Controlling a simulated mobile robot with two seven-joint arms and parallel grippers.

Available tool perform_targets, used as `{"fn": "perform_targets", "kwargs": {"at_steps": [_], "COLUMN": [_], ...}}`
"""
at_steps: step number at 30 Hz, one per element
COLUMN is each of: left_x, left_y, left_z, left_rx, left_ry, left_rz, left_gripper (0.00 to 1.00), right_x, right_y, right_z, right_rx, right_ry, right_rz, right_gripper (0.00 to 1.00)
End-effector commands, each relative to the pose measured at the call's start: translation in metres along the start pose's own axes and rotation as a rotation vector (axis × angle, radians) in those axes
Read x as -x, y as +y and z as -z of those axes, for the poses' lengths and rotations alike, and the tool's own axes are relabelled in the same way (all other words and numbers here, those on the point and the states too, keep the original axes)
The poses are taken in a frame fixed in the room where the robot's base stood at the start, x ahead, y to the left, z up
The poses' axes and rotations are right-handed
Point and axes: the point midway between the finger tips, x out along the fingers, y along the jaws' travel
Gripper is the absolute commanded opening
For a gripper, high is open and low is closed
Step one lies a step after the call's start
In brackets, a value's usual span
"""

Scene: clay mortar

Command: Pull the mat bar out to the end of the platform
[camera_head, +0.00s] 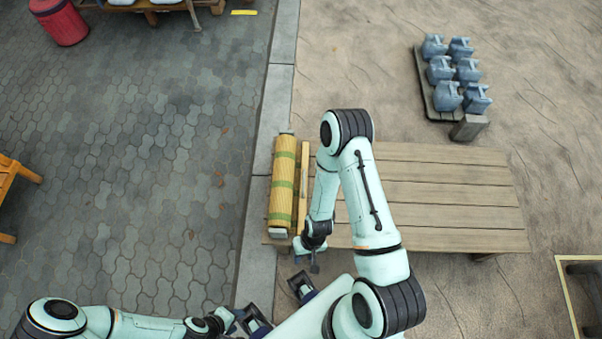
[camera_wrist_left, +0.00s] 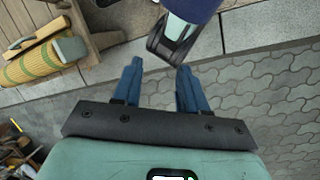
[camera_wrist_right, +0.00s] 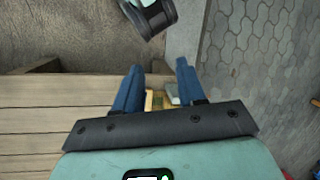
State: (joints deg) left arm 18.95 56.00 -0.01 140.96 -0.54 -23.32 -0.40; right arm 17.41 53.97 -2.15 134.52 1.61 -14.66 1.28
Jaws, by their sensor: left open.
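A rolled yellow mat with green bands (camera_head: 283,190) lies along the left end of the wooden platform (camera_head: 450,196). A light wooden bar (camera_head: 304,180) runs along the mat's right side. My right gripper (camera_head: 308,258) is at the near end of the bar. In the right wrist view its fingers (camera_wrist_right: 158,72) are apart, with the bar's end (camera_wrist_right: 153,100) and a grey end block (camera_wrist_right: 172,94) showing between and beyond them; contact cannot be told. My left gripper (camera_head: 230,320) is open and empty over the paving. The left wrist view shows the mat (camera_wrist_left: 28,66) and bar (camera_wrist_left: 38,34) at upper left.
A pallet with several blue-grey jugs (camera_head: 456,72) stands beyond the platform's far right. A stone curb (camera_head: 257,215) runs along its left. A red bin (camera_head: 60,20) and orange stool (camera_head: 10,195) are at the left. The platform right of my right arm is bare.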

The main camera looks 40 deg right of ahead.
Motion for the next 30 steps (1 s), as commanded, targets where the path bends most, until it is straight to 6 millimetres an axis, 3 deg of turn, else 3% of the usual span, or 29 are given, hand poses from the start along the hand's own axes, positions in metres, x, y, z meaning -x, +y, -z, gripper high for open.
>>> {"fn": "perform_targets", "kwargs": {"at_steps": [1, 8, 12, 15, 18, 21, 24, 30], "left_x": [-0.025, -0.087, -0.133, -0.161, -0.181, -0.192, -0.195, -0.202], "left_y": [-0.013, -0.045, -0.069, -0.082, -0.089, -0.09, -0.09, -0.096], "left_z": [0.002, 0.034, 0.061, 0.08, 0.094, 0.101, 0.102, 0.096], "left_rx": [0.008, 0.024, 0.036, 0.041, 0.049, 0.061, 0.072, 0.087], "left_ry": [0.01, 0.091, 0.145, 0.181, 0.203, 0.21, 0.211, 0.184], "left_rz": [0.004, 0.015, 0.027, 0.036, 0.047, 0.058, 0.068, 0.08], "left_gripper": [0.43, 0.43, 0.43, 0.43, 0.43, 0.43, 0.43, 0.43], "right_x": [-0.022, -0.043, -0.034, -0.017, 0.004, 0.025, 0.037, 0.023], "right_y": [0.014, 0.06, 0.086, 0.1, 0.107, 0.11, 0.111, 0.111], "right_z": [0.021, 0.149, 0.233, 0.282, 0.318, 0.339, 0.347, 0.352], "right_rx": [-0.024, -0.151, -0.234, -0.277, -0.294, -0.284, -0.269, -0.265], "right_ry": [0.015, 0.098, 0.154, 0.188, 0.215, 0.231, 0.236, 0.233], "right_rz": [-0.014, -0.051, -0.047, -0.035, -0.02, -0.01, -0.006, -0.005], "right_gripper": [0.4, 0.4, 0.4, 0.4, 0.4, 0.4, 0.4, 0.4]}}
